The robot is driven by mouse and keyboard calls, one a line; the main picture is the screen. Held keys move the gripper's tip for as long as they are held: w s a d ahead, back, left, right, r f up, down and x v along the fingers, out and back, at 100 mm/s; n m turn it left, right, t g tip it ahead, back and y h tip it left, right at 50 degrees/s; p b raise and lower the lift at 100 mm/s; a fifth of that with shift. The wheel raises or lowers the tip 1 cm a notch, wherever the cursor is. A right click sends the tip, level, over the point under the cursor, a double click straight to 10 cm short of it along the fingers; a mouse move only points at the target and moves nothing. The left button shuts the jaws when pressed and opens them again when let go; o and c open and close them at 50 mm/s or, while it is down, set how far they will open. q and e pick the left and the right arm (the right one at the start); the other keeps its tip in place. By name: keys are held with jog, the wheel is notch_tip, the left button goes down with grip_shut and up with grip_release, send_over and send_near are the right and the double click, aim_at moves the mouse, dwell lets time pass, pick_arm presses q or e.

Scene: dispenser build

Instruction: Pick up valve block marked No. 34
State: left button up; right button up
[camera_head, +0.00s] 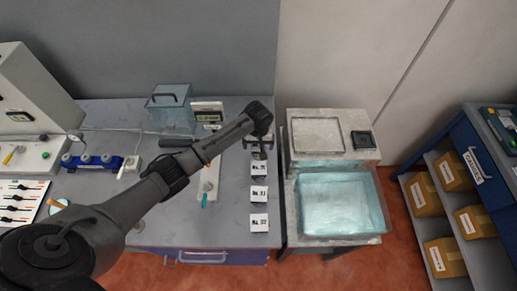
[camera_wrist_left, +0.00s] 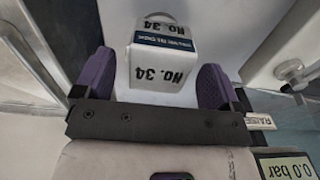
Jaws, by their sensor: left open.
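The valve block marked No. 34 (camera_wrist_left: 165,75) is white with black lettering and stands between my fingers in the left wrist view. My left gripper (camera_wrist_left: 156,80) is open, with a purple-padded finger on either side of the block. In the head view my left gripper (camera_head: 262,146) is above the far end of a row of white labelled blocks and hides what is under it. Three blocks show below it: a far one (camera_head: 258,170), a middle one (camera_head: 259,194) and a near one (camera_head: 260,222). Their numbers are too small to read surely. My right gripper is not in view.
A water-filled basin (camera_head: 342,205) stands right of the bench. A clear box (camera_head: 170,97) and a display (camera_head: 209,115) stand at the back. A blue fixture (camera_head: 92,160) is at left. A shelf unit with cardboard boxes (camera_head: 446,257) is far right.

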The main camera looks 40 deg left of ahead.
pick_arm(q)
jog(key=shift+f, duration=1.75)
jog(key=shift+r, duration=0.1)
jog(key=c, duration=1.4)
